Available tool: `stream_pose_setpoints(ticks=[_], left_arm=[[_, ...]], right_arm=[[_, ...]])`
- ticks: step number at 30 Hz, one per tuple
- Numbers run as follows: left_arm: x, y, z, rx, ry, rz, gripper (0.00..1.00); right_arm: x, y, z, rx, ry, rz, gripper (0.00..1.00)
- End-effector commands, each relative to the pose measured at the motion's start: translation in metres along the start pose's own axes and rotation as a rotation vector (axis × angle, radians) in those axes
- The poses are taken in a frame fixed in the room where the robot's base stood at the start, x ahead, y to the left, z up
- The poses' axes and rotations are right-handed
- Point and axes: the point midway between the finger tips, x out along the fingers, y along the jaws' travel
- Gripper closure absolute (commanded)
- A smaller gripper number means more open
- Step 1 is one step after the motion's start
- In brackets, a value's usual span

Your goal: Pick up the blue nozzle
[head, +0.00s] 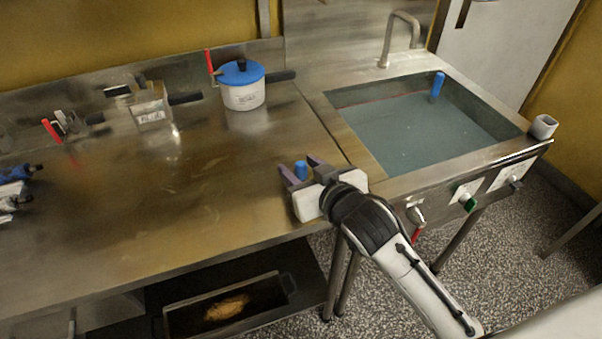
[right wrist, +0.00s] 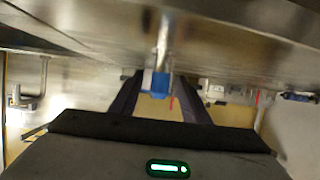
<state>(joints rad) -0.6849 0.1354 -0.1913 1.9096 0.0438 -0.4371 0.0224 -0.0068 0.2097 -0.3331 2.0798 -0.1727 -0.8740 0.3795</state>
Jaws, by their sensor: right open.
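The blue nozzle (head: 301,170) is a small blue cylinder on the steel counter near its front right, beside the sink. My right gripper (head: 299,166) is open, with one finger on each side of it. In the right wrist view the nozzle (right wrist: 157,82) shows between the two dark fingers (right wrist: 160,92), and a gap seems to remain beside it. Its lower part is partly hidden by the gripper in the head view. I cannot tell whether either finger touches it. My left gripper is not in view.
A white pot with a blue lid (head: 243,95) stands at the back. A steel-and-clear device (head: 150,105) is left of it. The water-filled sink (head: 360,140) at right holds another blue cylinder (head: 438,86). The counter (head: 190,190) left of my gripper is clear.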

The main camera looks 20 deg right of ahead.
Motion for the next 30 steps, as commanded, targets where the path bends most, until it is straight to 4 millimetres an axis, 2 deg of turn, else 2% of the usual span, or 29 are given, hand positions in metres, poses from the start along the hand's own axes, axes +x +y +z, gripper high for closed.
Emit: stream_pose_setpoints(ticks=[3,11,20,23,30], left_arm=[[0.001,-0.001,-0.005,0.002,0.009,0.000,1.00],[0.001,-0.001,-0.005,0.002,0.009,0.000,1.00],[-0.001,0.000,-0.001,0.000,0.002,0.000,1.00],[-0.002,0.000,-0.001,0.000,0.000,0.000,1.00],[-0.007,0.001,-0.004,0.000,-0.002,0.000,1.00]], right_arm=[[0.000,0.000,0.000,0.000,0.000,0.000,0.57],[-0.001,0.000,0.000,0.000,0.000,0.000,1.00],[-0.002,0.000,-0.006,0.000,0.003,0.001,1.00],[-0.007,0.000,-0.019,-0.001,0.006,0.001,1.00],[-0.026,0.000,-0.065,0.001,0.008,0.000,1.00]])
